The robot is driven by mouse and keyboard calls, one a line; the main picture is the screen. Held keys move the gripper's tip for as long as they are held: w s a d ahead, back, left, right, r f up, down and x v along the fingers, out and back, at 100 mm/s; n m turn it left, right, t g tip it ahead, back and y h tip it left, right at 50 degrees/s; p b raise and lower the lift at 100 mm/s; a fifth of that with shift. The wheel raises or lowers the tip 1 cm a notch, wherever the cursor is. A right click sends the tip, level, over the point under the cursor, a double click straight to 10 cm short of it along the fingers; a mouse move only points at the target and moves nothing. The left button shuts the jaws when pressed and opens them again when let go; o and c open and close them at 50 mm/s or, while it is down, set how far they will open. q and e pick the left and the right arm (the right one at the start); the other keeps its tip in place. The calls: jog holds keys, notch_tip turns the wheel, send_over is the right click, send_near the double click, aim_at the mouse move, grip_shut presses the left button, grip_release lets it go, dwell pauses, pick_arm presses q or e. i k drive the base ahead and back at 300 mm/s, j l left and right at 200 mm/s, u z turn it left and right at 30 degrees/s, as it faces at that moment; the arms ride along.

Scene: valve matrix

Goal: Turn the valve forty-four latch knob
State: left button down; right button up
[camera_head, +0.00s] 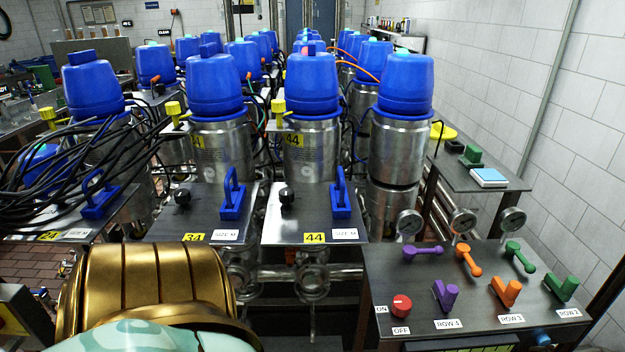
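The valve forty-four panel (290,222) is a dark metal plate in the middle of the head view, with a yellow "44" label (314,238) and a white "SIZE M" label (345,233) on its front edge. Its small round black latch knob (287,198) stands at the left of the plate. A blue lever handle (340,200) stands upright to the right of the knob. Behind the plate rises a steel valve body with a blue cap (313,85). Nothing touches the knob. Neither of my grippers shows in this view.
Panel 34 (205,225), with its own black knob (182,197) and blue handle (231,197), is just left. A control table (480,300) with coloured levers stands front right. Black cables (75,160) tangle at left. My gold and teal body part hides the lower left.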

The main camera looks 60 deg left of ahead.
aim_at(279, 105)
jog(key=u, duration=1.95)
